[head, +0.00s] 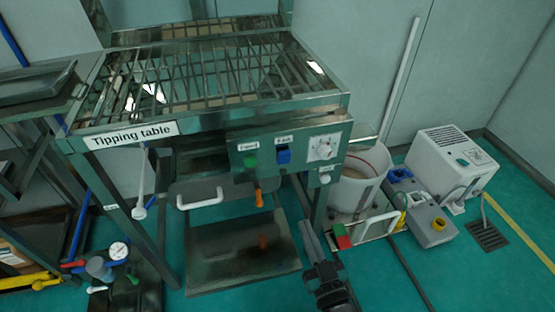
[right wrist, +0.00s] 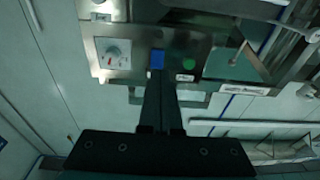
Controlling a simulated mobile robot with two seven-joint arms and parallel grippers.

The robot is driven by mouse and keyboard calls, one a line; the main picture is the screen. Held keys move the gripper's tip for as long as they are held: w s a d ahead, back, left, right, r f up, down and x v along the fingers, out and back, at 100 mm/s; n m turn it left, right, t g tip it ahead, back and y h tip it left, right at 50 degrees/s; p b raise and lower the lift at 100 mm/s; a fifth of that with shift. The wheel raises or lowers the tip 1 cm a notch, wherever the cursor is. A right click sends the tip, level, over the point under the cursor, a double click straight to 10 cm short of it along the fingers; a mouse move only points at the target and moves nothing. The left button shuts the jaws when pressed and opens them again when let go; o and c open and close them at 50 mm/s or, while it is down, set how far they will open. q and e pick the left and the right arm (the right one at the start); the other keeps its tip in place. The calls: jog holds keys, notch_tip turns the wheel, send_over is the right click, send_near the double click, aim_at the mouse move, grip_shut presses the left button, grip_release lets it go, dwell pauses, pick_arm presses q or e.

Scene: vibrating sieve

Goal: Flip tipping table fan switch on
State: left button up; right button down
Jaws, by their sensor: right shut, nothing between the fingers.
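The metal tipping table (head: 215,118), labelled on its front edge, fills the left and middle of the head view. Its control panel (head: 300,165) carries a blue switch (head: 283,156) under a small label that seems to read "Fan". My right gripper (head: 309,226) is below the panel, fingers shut and empty, pointing up towards it. In the right wrist view the panel appears upside down. There the blue switch (right wrist: 157,59) shows just beyond the tips of my right gripper (right wrist: 160,75); I cannot tell whether they touch. The switch's position is unclear. My left gripper is out of view.
A green switch (head: 250,161) is left of the blue one and a dial (head: 323,148) right. An orange handle (head: 259,197) hangs below. A white bucket (head: 358,178) and a white machine (head: 453,160) stand right. Open floor lies at lower right.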

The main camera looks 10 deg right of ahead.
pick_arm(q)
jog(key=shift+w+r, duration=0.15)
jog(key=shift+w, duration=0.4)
pick_arm(e)
jog(key=r, duration=0.1)
jog(key=w+r+t, duration=0.1)
jog(key=r, duration=0.1)
jog(key=shift+r, duration=0.1)
jog(key=b, duration=0.3)
send_near(285, 157)
jog(key=w, duration=0.4)
jog(key=shift+w+a+r, duration=0.1)
jog(key=shift+w+r, duration=0.45)
jog(key=shift+w, duration=0.75)
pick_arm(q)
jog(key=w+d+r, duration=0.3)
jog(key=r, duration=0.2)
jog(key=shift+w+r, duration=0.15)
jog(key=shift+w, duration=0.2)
pick_arm(e)
jog(key=shift+r, duration=0.1)
